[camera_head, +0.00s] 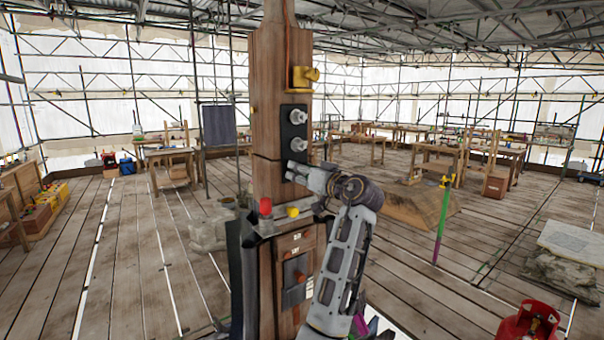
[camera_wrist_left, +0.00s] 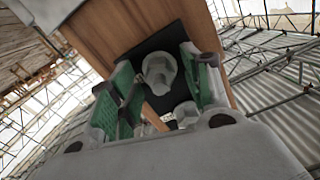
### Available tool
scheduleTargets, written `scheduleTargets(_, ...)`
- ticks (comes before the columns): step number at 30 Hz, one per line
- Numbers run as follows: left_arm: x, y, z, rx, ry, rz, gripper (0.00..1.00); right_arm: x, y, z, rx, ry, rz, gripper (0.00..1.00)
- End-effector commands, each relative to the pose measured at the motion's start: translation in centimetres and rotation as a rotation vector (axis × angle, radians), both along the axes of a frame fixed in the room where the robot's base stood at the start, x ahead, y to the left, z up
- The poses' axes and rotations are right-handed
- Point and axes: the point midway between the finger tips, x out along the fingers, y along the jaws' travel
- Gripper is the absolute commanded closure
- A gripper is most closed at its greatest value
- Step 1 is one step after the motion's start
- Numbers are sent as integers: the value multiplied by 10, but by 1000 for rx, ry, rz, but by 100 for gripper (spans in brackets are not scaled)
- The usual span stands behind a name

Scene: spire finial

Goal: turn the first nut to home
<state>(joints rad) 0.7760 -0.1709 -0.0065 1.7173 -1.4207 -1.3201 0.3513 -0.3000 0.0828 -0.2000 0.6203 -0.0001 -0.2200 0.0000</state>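A wooden post (camera_head: 268,75) stands upright in the middle of the head view. A black plate (camera_head: 293,103) on its face carries two silver nuts, an upper nut (camera_head: 297,117) and a lower nut (camera_head: 296,146). My left gripper (camera_head: 298,172) is at the plate's lower end, just below the lower nut, and hides that part. In the left wrist view, the fingers with green pads (camera_wrist_left: 160,82) stand apart. A grey nut (camera_wrist_left: 160,70) on the black plate shows between them. Another nut-like part (camera_wrist_left: 187,114) shows lower down. I cannot tell whether the pads touch either one.
A yellow fitting (camera_head: 304,77) juts from the post above the plate. A red knob (camera_head: 265,206) and a yellow knob (camera_head: 292,212) sit below my gripper. A red gas bottle (camera_head: 530,322) stands at the lower right. The floor on the left is largely clear.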

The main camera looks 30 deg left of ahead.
Motion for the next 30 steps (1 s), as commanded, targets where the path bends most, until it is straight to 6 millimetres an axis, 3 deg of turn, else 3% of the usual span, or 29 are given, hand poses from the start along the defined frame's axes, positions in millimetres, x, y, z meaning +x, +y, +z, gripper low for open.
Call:
scheduleTargets(1, 0, 0, 0, 0, 0, 0, 61, 0, -2, 0, -2, 1, 1, 47)
scheduleTargets(9, 0, 0, 0, 0, 0, 0, 96, 0, -4, 0, -3, 0, 1, 47)
scheduleTargets(30, 0, 0, 0, 61, 142, 0, 96, 0, 8, -10, 8, 1, -2, 47)
